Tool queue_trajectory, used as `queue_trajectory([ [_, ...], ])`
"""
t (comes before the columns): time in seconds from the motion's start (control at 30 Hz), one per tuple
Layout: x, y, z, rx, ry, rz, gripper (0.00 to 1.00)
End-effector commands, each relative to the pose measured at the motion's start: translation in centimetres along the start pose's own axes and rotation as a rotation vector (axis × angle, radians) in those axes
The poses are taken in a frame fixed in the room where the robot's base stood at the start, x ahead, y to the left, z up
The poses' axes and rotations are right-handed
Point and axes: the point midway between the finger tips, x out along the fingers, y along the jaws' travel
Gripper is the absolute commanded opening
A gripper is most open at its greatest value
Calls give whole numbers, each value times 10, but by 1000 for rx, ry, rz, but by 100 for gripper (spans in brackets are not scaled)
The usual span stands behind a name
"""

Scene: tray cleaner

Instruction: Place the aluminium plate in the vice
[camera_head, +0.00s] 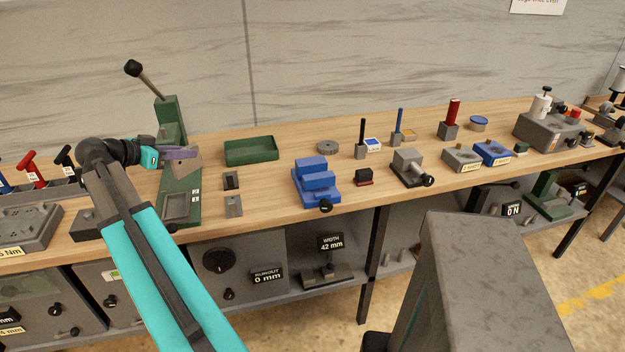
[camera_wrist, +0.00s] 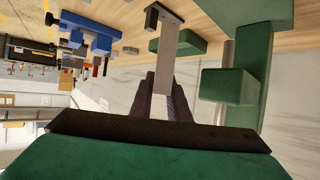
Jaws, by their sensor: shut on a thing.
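My gripper (camera_head: 176,154) is shut on a flat grey plate (camera_head: 187,161), apparently the aluminium plate, in front of the green press. In the wrist view the plate (camera_wrist: 168,66) sticks out beyond my dark fingers (camera_wrist: 166,98). The plate appears raised above the bench; its gripped end is hidden between the fingers. A blue vice (camera_head: 317,182) with a black knob stands on the bench to the right of my gripper, well apart from it. The vice also shows in the wrist view (camera_wrist: 90,38), at upper left. I cannot tell its jaw gap.
The green press (camera_head: 168,118) stands right by my gripper, with its lever upward. A green tray (camera_head: 251,151) lies between press and vice, at the back. Small flat pieces (camera_head: 234,206) lie near the front edge. A grey vice-like fixture (camera_head: 408,166) stands right of the blue vice.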

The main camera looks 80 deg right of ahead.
Motion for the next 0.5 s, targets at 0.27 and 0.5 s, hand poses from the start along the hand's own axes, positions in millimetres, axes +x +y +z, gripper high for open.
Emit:
queue_trajectory([
  [0.27, 74, 55, -49, 87, 1, 180, 0],
  [0.5, 128, 110, -84, 152, 0, 315, 0],
])
